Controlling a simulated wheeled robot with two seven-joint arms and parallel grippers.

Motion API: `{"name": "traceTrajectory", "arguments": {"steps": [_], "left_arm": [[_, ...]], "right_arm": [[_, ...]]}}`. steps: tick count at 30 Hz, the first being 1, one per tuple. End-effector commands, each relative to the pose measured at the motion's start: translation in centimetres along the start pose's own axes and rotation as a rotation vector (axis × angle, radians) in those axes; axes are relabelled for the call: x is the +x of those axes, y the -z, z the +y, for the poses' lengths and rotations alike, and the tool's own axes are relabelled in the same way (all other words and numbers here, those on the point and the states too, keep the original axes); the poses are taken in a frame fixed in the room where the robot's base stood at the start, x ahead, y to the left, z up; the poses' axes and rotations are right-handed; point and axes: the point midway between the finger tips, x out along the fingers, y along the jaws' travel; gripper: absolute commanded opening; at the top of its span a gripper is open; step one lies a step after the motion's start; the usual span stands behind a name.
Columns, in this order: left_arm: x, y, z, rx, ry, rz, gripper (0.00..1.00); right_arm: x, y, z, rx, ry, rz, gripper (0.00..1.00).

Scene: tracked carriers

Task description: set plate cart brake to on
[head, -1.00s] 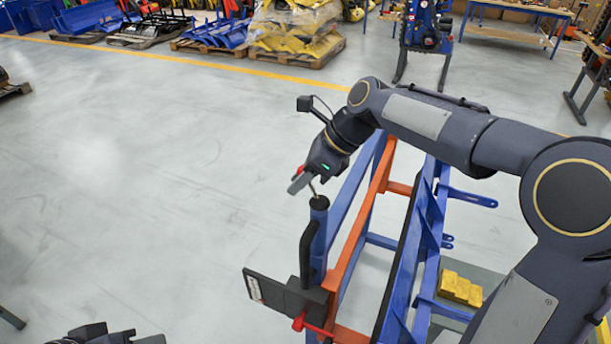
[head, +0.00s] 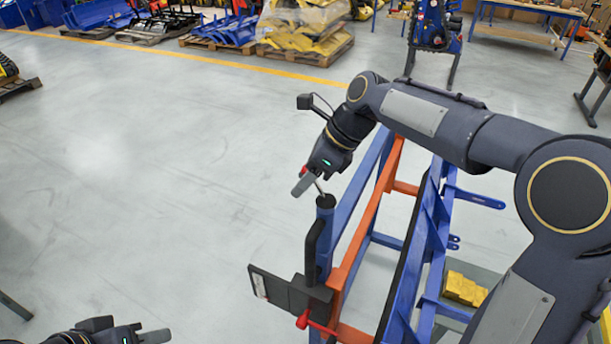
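The plate cart (head: 340,268) is a blue and orange frame with a dark upright grip post at its near left corner. A short metal rod (head: 320,188) stands up, slightly tilted, from the black cap of that post. A lever with a red knob (head: 303,320) sits low by a dark flat plate; I cannot tell which part is the brake. My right gripper (head: 304,183) is at the top of the rod, its grey finger pointing down and left; its grip is unclear. My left gripper (head: 135,333) is partly cut off at the bottom left, away from the cart.
A yellow block (head: 464,289) lies on the cart's right side. The floor left of the cart is clear. Pallets with blue and yellow parts (head: 305,35) and a workbench (head: 525,25) stand far back.

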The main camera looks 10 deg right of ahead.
Motion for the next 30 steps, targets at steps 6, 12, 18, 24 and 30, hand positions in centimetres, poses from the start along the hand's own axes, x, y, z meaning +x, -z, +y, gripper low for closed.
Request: {"name": "traceTrajectory", "arguments": {"steps": [6, 12, 18, 24, 30], "left_arm": [[0.1, 0.0, 0.0, 0.000, 0.000, 0.000, 0.36], [0.4, -0.2, -0.2, 0.000, 0.000, 0.000, 0.36], [0.6, -0.3, -0.3, 0.000, 0.000, 0.000, 0.36], [0.6, -0.3, -0.3, 0.000, 0.000, 0.000, 0.36], [0.6, -0.3, -0.3, 0.000, 0.000, 0.000, 0.36]], "right_arm": [[-0.3, 0.0, 0.0, 0.000, 0.001, -0.001, 0.45], [-3.2, 0.0, -0.1, 0.000, 0.005, -0.003, 0.45], [-6.4, 0.0, -0.1, 0.000, 0.003, -0.002, 0.45], [-7.8, 0.0, 0.0, 0.000, 0.001, 0.000, 0.45], [-7.8, 0.0, 0.0, 0.000, 0.000, 0.000, 0.45]]}}
